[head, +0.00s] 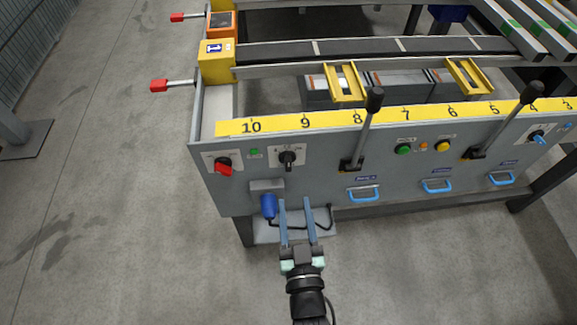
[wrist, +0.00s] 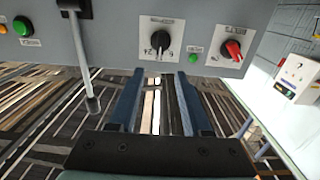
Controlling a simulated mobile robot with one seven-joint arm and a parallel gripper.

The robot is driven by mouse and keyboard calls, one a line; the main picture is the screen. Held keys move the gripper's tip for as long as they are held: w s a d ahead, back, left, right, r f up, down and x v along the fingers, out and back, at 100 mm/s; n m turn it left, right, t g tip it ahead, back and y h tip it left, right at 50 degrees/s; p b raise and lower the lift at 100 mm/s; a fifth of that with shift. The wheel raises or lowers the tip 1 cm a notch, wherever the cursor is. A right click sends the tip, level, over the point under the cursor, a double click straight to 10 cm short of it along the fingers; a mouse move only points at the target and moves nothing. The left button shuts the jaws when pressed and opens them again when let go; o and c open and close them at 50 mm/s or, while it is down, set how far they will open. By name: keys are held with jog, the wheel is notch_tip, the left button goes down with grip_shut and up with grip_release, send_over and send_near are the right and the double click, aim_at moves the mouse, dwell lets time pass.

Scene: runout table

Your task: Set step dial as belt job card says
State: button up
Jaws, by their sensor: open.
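A black dial (head: 288,158) on a white plate is on the grey front panel, below the 9 of the yellow scale. In the wrist view the black dial (wrist: 159,41) is upside down, with a white pointer mark and digits around it. A second dial, blue (head: 537,137), is at the panel's right; I cannot read which is the step dial. My gripper (head: 295,202) is open and empty, below the black dial and apart from it. In the wrist view its two blue fingers (wrist: 161,78) point toward the panel below the dial. I cannot make out a job card.
A red switch (head: 223,165) and green lamp (head: 254,153) are left of the dial. A blue plug (head: 268,205) with a cable is close left of my gripper. A black-knobbed lever (head: 366,130) sticks out to the right. Blue handles (head: 363,194) line the panel. Floor in front is clear.

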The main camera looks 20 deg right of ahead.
aim_at(289, 163)
jog(key=b+x, duration=0.1)
jog(key=x, duration=1)
grip_shut()
